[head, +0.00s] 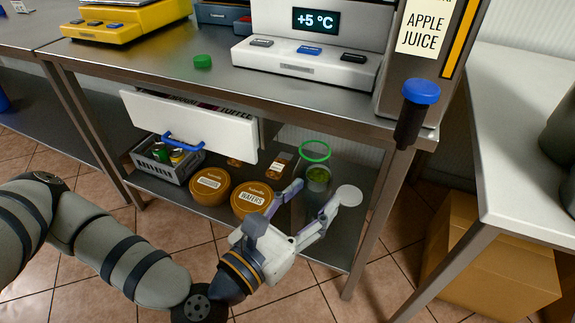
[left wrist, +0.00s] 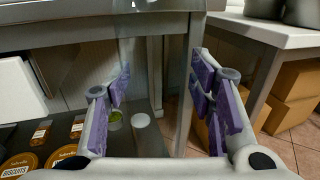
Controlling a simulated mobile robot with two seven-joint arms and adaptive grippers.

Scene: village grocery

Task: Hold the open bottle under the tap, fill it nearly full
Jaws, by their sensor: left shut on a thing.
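My left gripper (head: 312,205) is shut on a clear, open bottle (head: 315,151), in front of the lower shelf. The bottle is hard to make out; a green ring shows at its top, and its contents cannot be told. In the left wrist view the fingers (left wrist: 163,100) stand apart around it, with only faint outlines between them. The black tap (head: 408,128) with a blue top hangs from the apple juice dispenser (head: 420,45), to the right of and above the bottle. A green cap (head: 203,61) lies on the counter. My right gripper is not in view.
The steel counter edge (head: 240,95) lies above and behind my gripper. A white drawer front (head: 190,122) with a blue handle juts out on the left. Round biscuit and wafer tins (head: 211,186) and a grey crate (head: 150,160) stand on the lower shelf. A pale table (head: 520,130) stands right.

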